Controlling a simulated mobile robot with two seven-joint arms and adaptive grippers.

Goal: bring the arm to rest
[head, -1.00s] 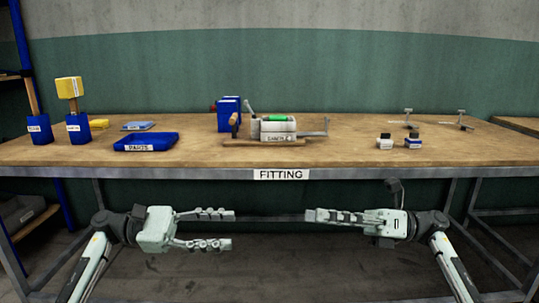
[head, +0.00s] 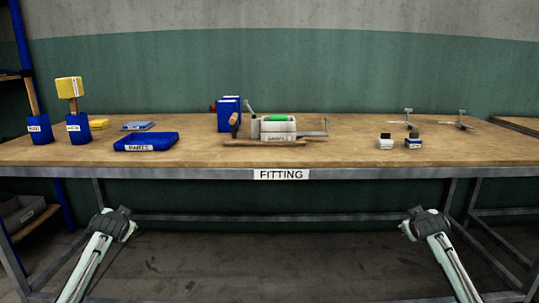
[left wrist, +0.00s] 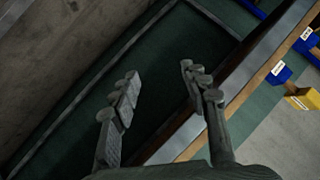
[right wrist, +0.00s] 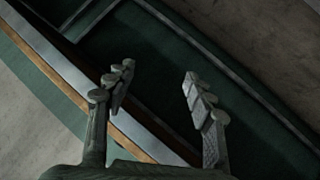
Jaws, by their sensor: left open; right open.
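My left gripper (left wrist: 158,85) shows in the left wrist view with its two fingers spread and nothing between them. My right gripper (right wrist: 155,82) shows in the right wrist view, also spread and empty.
A blue rack (head: 30,80) stands at the left. The floor before the bench is clear.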

